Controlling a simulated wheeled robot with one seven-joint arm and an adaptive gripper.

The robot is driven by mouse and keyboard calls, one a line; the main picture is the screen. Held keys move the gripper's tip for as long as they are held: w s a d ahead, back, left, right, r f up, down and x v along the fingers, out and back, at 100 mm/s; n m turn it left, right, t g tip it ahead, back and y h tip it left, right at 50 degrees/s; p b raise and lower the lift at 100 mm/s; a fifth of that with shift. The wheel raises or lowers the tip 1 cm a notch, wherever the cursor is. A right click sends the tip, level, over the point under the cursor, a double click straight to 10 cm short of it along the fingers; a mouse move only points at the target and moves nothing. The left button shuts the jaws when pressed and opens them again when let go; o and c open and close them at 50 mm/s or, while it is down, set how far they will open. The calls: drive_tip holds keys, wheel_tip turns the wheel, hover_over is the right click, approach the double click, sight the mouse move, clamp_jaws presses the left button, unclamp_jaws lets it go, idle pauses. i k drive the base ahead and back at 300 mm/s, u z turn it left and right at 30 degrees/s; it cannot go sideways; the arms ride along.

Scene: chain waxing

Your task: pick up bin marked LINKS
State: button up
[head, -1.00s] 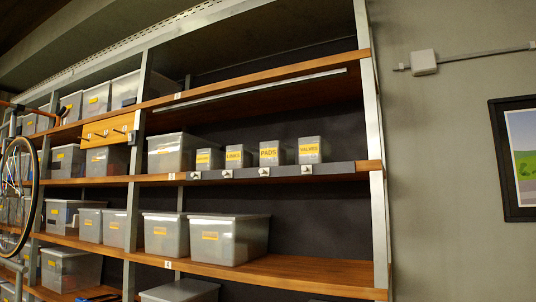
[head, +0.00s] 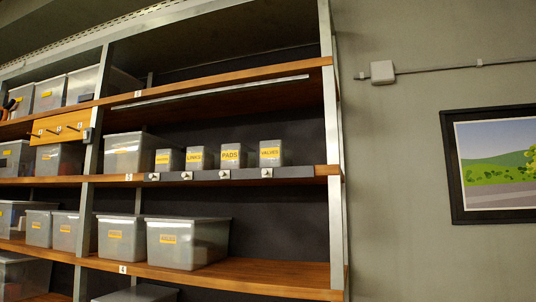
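The bin marked LINKS (head: 200,158) is a small translucent grey bin with a yellow label. It stands upright on the middle shelf (head: 327,171) of the rack, in a row of similar small bins. To its left is a small bin (head: 169,160) whose label is too small to read. To its right are the bin marked PADS (head: 233,156) and the bin marked VALVES (head: 272,154). My gripper is not in view.
A grey strip with several knobs (head: 225,174) runs along the shelf edge before the small bins. Larger bins (head: 187,242) fill the lower shelf's left part; its right part is clear. A rack post (head: 336,150) bounds the right side. A framed picture (head: 490,165) hangs on the wall.

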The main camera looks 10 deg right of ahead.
sight(200, 157)
drive_tip(key=u, duration=1.65)
drive_tip(key=i, duration=2.8)
drive_tip(key=z, duration=1.55)
